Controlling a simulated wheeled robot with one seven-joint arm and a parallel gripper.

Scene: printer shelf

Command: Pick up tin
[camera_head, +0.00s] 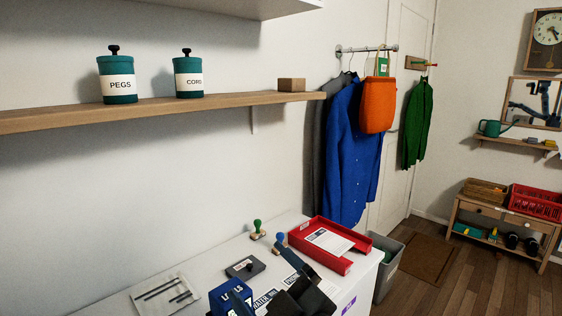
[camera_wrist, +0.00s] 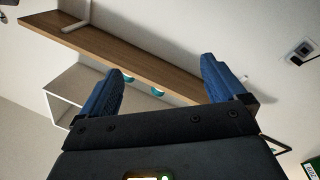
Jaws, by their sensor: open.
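Two teal tins with black knobs stand upright on the wooden wall shelf (camera_head: 230,102). The left tin (camera_head: 118,78) has a white label reading PEGS. The right tin (camera_head: 188,76) has a white label that seems to read CORD. My gripper (camera_head: 262,276) is low over the white worktop, to the right of and well below both tins. In the wrist view my gripper (camera_wrist: 163,72) is open and empty, with blue fingers wide apart. The shelf (camera_wrist: 125,48) shows there from below, with small teal patches beyond its edge, apparently the tins.
A small wooden block (camera_head: 291,85) sits at the shelf's right end. The worktop (camera_head: 215,262) holds a red tray (camera_head: 335,247), stamps, a dark pad (camera_head: 245,268) and a pen sheet (camera_head: 165,296). Coats hang at right. The air between worktop and shelf is clear.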

